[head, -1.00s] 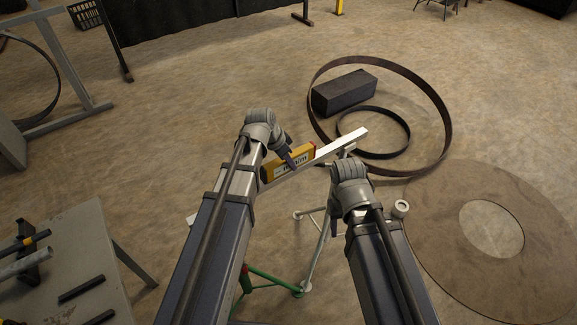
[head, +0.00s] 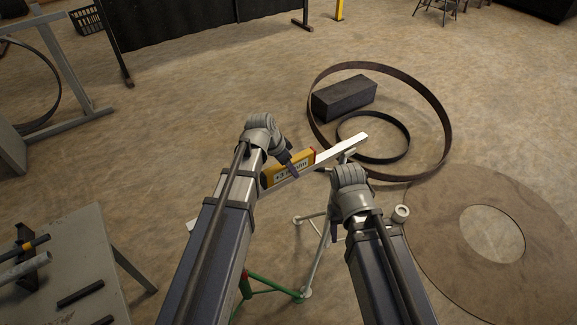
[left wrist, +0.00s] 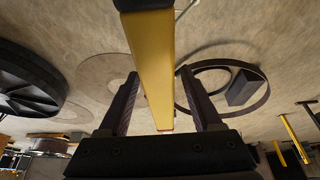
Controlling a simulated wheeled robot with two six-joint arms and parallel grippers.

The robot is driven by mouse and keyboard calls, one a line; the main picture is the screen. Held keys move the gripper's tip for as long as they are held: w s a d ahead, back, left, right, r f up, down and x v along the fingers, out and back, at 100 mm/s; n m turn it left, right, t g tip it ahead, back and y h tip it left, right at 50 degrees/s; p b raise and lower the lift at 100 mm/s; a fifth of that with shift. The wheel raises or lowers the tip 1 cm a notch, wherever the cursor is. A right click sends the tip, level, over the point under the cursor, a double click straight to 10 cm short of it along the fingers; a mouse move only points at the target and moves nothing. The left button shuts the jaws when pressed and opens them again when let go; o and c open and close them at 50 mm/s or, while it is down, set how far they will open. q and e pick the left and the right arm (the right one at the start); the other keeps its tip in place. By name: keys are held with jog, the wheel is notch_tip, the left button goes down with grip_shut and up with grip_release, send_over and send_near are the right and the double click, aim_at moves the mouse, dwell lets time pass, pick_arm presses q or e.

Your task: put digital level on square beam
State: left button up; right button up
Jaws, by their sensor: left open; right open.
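The yellow digital level (head: 304,158) lies lengthwise along the pale square beam (head: 345,146) in the head view. It appears to rest on the beam, but my left arm hides part of the contact. My left gripper (head: 291,171) is at the level. In the left wrist view, the yellow level (left wrist: 156,70) runs between the two spread fingers of my left gripper (left wrist: 160,100), with gaps beside it. My right gripper (head: 335,232) is open and empty, below and in front of the beam's right part; its fingers show only partly.
A trestle with green (head: 270,290) and grey legs stands under the beam. A large steel ring (head: 446,130), a smaller ring (head: 408,135) and a dark block (head: 345,94) lie behind. A flat disc (head: 440,240) is at right, a grey table (head: 75,262) at left.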

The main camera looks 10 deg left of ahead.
pick_arm(q)
jog(key=p+v, duration=1.1)
jog(key=v, duration=0.1)
jog(key=shift+r, duration=0.15)
jog(key=s+d+n+g+y, duration=0.1)
jog(key=s+d+n+y, duration=0.1)
jog(key=s+d, duration=0.3)
jog(key=s+d+f+n+g+y, duration=0.1)
jog(key=s+d, duration=0.4)
jog(key=s, duration=0.6)
jog(key=shift+s+f+n+g+y, duration=0.2)
jog(key=shift+f+n+g+y, duration=0.15)
jog(key=shift+n+g+y, duration=0.6)
